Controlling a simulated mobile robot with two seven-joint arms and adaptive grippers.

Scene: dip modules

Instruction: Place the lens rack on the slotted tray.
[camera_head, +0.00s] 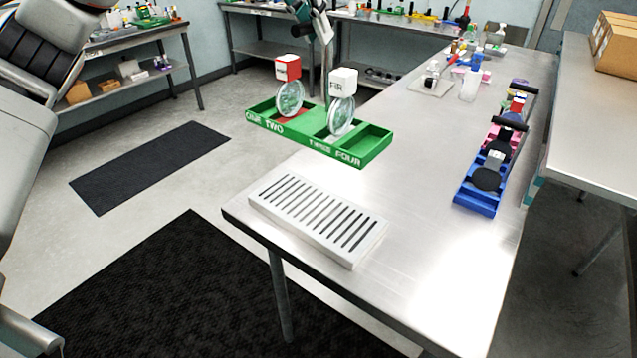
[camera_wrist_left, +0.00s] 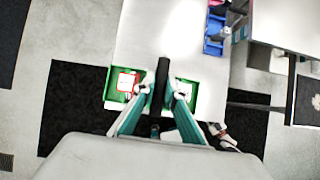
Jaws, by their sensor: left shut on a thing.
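The lens rack is a long green tray (camera_head: 318,146) with numbered compartments, a thin upright post and a black handle (camera_wrist_left: 162,78). It carries two round clear lenses, one under a red block (camera_head: 288,67) and one under a white block (camera_head: 342,82). My left gripper (camera_head: 318,14) is shut on the handle, which shows between its teal fingers (camera_wrist_left: 164,90) in the left wrist view. The rack hangs roughly level in the air. The slotted tray (camera_head: 343,255) is white with dark parallel slots. It lies on the metal table, nearer the camera and below the rack. My right gripper is not in view.
The metal table (camera_head: 432,240) is clear around the slotted tray, whose left end is close to the table's corner. Blue and pink racks with black handles (camera_head: 477,200) stand along the right edge. Bottles (camera_head: 470,85) and small items stand farther back.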

